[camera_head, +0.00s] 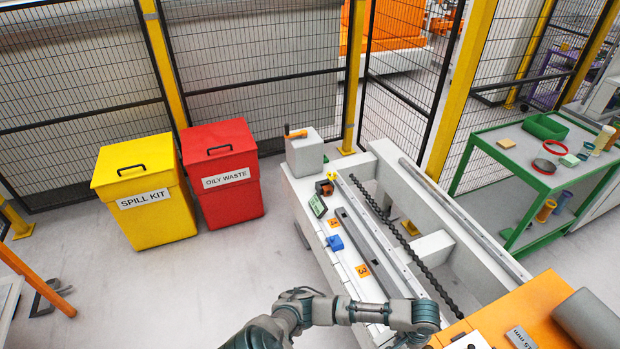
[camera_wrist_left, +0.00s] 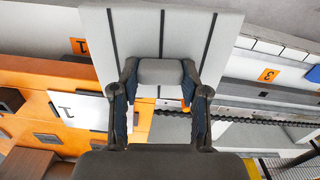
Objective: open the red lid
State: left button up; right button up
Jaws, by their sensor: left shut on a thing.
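The red bin (camera_head: 228,201) labelled OILY WASTE stands left of centre in the head view. Its red lid (camera_head: 200,140) lies closed on top, with a black handle (camera_head: 220,150). My left arm reaches in from the bottom of the head view, over the near end of the white bench, well apart from the lid. In the left wrist view my left gripper (camera_wrist_left: 160,74) is shut on a light grey block (camera_wrist_left: 160,72), gripped on both sides. A pale panel with dark stripes (camera_wrist_left: 228,40) shows around and behind this block; I cannot tell whether they are joined. My right gripper is not in view.
A yellow SPILL KIT bin (camera_head: 147,208) stands left of the red bin. The white bench (camera_head: 297,185) stands to its right, bearing a grey block with an orange handle (camera_head: 304,152). Wire fencing (camera_head: 255,100) is behind. Open floor (camera_head: 200,285) lies in front of the bins.

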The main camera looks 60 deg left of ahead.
aim_at(222, 138)
jog(key=k+j+u, duration=0.1)
jog(key=u, duration=0.75)
jog(key=k+j+u, duration=0.1)
jog(key=u, duration=0.3)
jog(key=j+u, duration=0.25)
jog(key=u, duration=0.15)
jog(key=j+u, duration=0.15)
jog(key=u, duration=0.3)
